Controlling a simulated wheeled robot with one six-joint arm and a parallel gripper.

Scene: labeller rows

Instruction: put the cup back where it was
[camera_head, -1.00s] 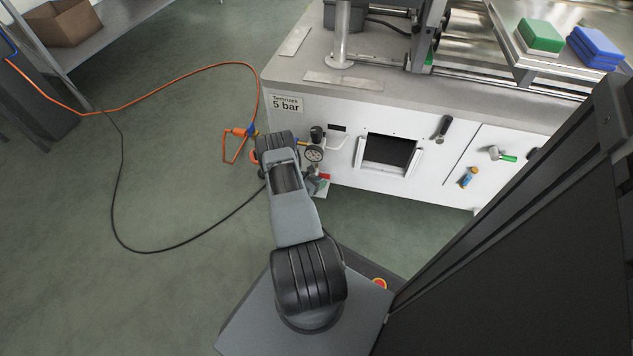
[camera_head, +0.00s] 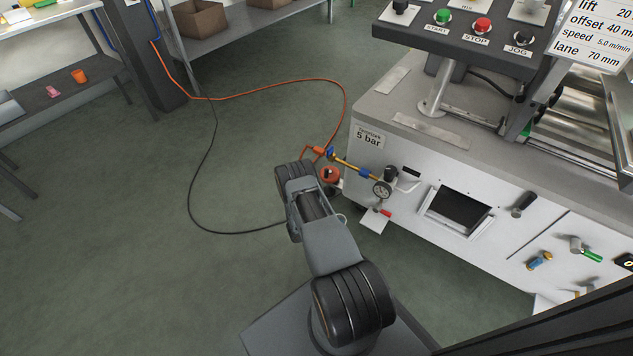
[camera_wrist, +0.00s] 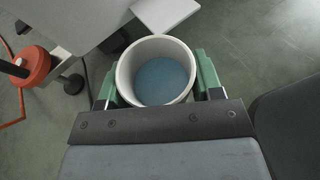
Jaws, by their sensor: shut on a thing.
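The cup (camera_wrist: 158,82) is white outside with a blue inside, seen from above in the wrist view. My gripper (camera_wrist: 157,88) is shut on it, with one green finger on each side of its wall. The cup's mouth faces the camera. The blue may be its contents or its bottom; I cannot tell. In the head view my arm hides the gripper, and the cup cannot be made out.
An orange hose (camera_head: 270,88) and dark cable cross the floor. A left shelf holds an orange pot (camera_head: 79,76).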

